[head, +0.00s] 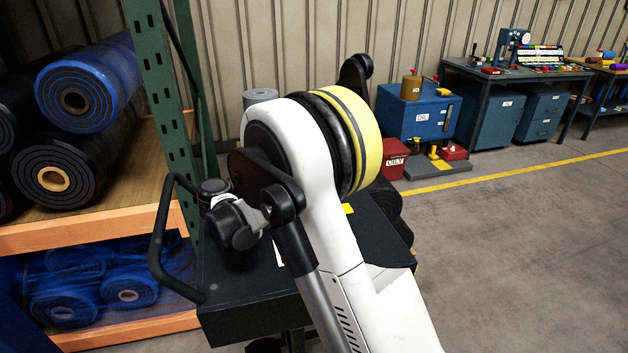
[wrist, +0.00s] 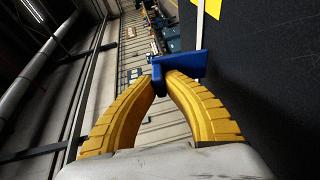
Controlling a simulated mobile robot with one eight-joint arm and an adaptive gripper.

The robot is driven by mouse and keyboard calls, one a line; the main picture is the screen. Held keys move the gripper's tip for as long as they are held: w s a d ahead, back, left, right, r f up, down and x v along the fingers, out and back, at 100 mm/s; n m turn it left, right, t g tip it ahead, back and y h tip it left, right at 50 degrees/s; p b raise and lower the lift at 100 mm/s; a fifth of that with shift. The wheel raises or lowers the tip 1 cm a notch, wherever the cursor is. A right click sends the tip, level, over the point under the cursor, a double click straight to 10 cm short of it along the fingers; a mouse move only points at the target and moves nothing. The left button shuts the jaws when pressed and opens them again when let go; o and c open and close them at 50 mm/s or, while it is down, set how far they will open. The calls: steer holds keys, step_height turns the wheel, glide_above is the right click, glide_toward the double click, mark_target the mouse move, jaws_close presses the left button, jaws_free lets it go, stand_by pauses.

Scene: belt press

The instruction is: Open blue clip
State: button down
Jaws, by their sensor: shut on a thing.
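A blue clip (wrist: 188,63) shows in the wrist view at the tips of my gripper (wrist: 165,84). The two curved yellow fingers come together at the clip's left part, and my gripper is shut on it. The clip's right end lies beside the edge of a dark panel (wrist: 252,80). I cannot tell whether it touches the panel. In the head view I cannot make out the clip or the fingers; my white arm covers much of the middle.
A black cart (head: 250,318) with a bent handle (head: 160,235) stands under my arm. A rack with blue rolls (head: 95,85) is close on the left. A blue cabinet (head: 400,118) and workbench (head: 500,72) stand at the back. The floor at right is clear.

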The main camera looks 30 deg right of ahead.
steer(key=shift+w+a+f+n+h+b, duration=0.15)
steer(key=shift+a+h+b, duration=0.1)
steer(key=shift+h+b, duration=0.15)
steer(key=shift+s+a+f+n+h+b, duration=0.1)
steer(key=shift+a+n+h+b, duration=0.1)
steer(key=shift+h+b, duration=0.2)
steer(key=shift+w, duration=0.1)
steer(key=c, duration=1.5)
jaws_free()
steer(key=shift+o, duration=0.2)
steer(key=shift+r, duration=0.1)
steer(key=o, duration=0.5)
step_height(320, 180, up, 6)
steer(key=shift+w+d+r, duration=0.1)
steer(key=shift+d+r, duration=0.05)
steer(key=shift+r, duration=0.05)
steer(key=r, duration=0.2)
steer(key=shift+s+a+r, duration=0.2)
steer(key=shift+a+r, duration=0.05)
steer(key=shift+r, duration=0.15)
steer(key=c, duration=0.5)
steer(key=shift+w+r, duration=0.1)
steer(key=shift+r, duration=0.3)
steer(key=shift+d, duration=0.1)
